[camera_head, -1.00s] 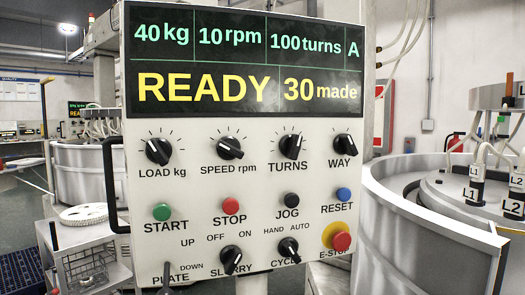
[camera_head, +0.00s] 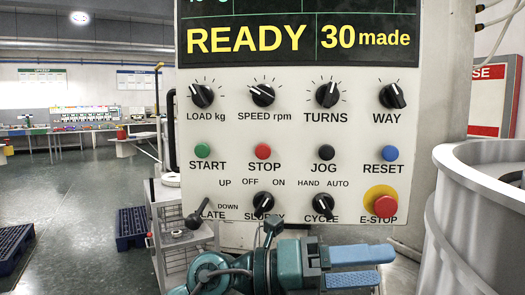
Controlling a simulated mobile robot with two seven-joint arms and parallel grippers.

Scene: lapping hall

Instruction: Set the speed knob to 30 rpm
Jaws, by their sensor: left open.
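The speed knob (camera_head: 262,94) is a black knob with a white pointer line above the label SPEED rpm, on the white control panel (camera_head: 232,130). Its pointer leans to the upper left. The display (camera_head: 300,38) shows READY and 30 made; its top row, with the rpm figure, is cut off by the picture's upper edge. My left gripper (camera_head: 357,267), teal and grey, is at the bottom, below the panel's lower knobs and the speed knob. It is open, its fingers point right, and nothing shows between them. My right gripper is out of view.
The load knob (camera_head: 201,94) and turns knob (camera_head: 328,94) flank the speed knob. START, STOP (camera_head: 263,151), JOG and RESET buttons sit below. The red E-STOP (camera_head: 383,203) is close above my left fingers. A metal drum (camera_head: 475,215) stands at right.

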